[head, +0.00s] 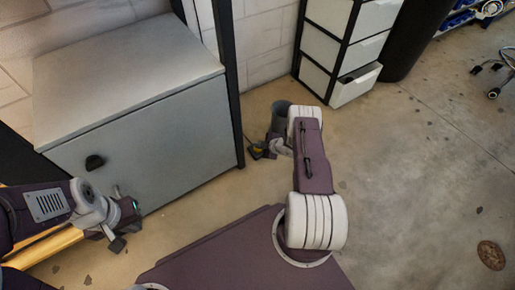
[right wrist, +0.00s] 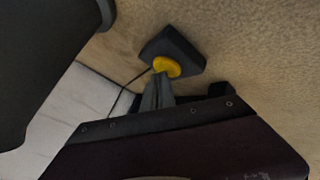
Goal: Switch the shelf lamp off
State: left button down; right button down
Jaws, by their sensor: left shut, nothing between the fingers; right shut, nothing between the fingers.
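A dark square floor switch with a round yellow button (right wrist: 166,66) lies on the floor in the right wrist view, with a thin black cord running from it. In the head view the switch (head: 256,150) is small, beside the cabinet's right corner. My right gripper (right wrist: 159,84) is shut and empty, its fingertips at the near edge of the yellow button. I cannot tell whether they touch it. In the head view my right gripper (head: 270,151) is partly hidden by its arm. My left gripper (head: 120,240) is shut and empty, in front of the grey cabinet. The shelf lamp itself is not in view.
The grey cabinet (head: 130,70) stands at the left, with a dark post (head: 228,80) at its right corner. A white drawer unit (head: 345,45) with one drawer partly open stands behind the switch. The floor (head: 420,160) at the right is mostly clear, with a brown round patch (head: 491,255).

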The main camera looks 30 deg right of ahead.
jog(key=shift+r+p, duration=0.85)
jog(key=shift+r, duration=0.05)
notch_tip(320, 180, up, 6)
jog(key=p, duration=0.5)
